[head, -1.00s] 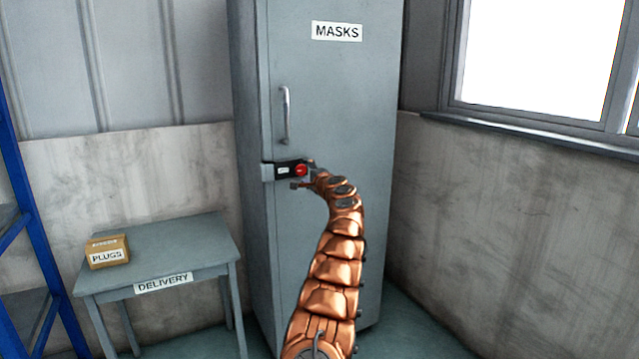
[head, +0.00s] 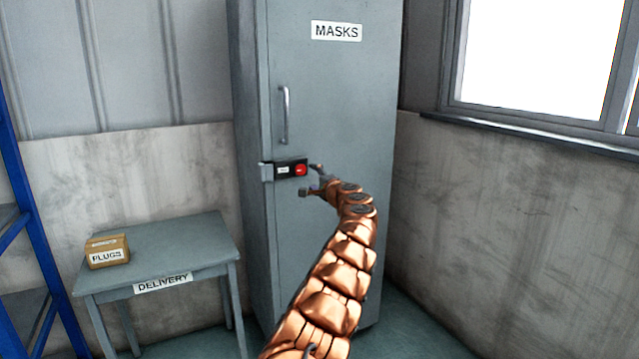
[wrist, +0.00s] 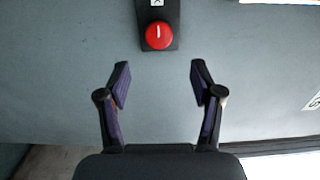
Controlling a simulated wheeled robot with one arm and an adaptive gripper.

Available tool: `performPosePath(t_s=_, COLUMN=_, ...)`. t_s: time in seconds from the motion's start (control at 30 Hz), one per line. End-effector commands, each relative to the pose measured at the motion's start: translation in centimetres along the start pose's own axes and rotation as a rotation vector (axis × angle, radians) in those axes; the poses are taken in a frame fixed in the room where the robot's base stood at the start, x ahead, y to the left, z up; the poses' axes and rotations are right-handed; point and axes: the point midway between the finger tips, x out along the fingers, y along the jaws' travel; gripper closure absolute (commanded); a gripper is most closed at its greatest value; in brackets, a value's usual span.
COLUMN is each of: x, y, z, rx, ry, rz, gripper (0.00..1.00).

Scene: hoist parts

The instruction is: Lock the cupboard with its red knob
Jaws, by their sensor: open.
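The red knob (head: 301,170) sits on the black lock plate (head: 284,170) at the left side of the grey cupboard door (head: 345,110). In the wrist view the knob (wrist: 159,36) is at the top centre, with a white line on its face running along the plate. My gripper (head: 309,180) is in front of the door, just right of and below the knob. In the wrist view its two fingers (wrist: 160,80) are spread wide with nothing between them. The knob lies beyond the fingertips, apart from them. The door looks closed.
The cupboard's handle (head: 284,115) is above the lock. A table (head: 190,245) marked DELIVERY stands to the left with a PLUGS box (head: 107,252) on it. A blue rack (head: 30,200) is at the far left. A wall with a window (head: 535,60) is on the right.

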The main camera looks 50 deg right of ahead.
Motion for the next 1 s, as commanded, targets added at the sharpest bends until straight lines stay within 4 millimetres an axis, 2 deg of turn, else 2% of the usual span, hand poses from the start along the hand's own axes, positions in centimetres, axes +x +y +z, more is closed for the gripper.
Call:
performPosePath(t_s=0.6, x=-2.7, y=-0.1, z=-0.2, rx=0.004, ry=0.004, rz=-0.001, gripper=0.34)
performPosePath(t_s=1.0, x=-3.3, y=0.1, z=0.1, rx=0.002, ry=-0.001, rz=-0.001, gripper=0.34)
